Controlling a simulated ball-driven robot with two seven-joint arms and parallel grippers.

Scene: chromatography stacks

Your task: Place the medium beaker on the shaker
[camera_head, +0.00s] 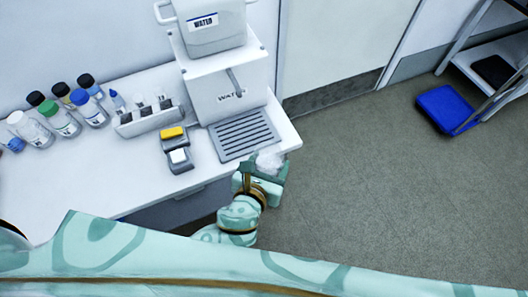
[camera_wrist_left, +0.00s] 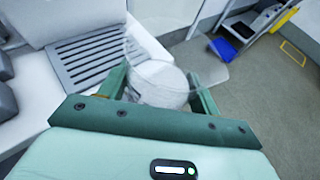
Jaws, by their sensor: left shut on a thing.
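My left gripper (camera_head: 264,172) is beside the front right corner of the bench. It is shut on a clear glass beaker (camera_head: 268,160). In the left wrist view the beaker (camera_wrist_left: 160,82) sits between the two green fingers of the gripper (camera_wrist_left: 160,90). The glass is see-through, so its outline and whether it holds anything are hard to tell. The beaker is just right of the water dispenser's drip grate. I cannot make out a shaker in either view. My right gripper is not in view.
Open grey floor (camera_head: 380,180) lies to the right. A blue object (camera_head: 446,108) stands by a shelf.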

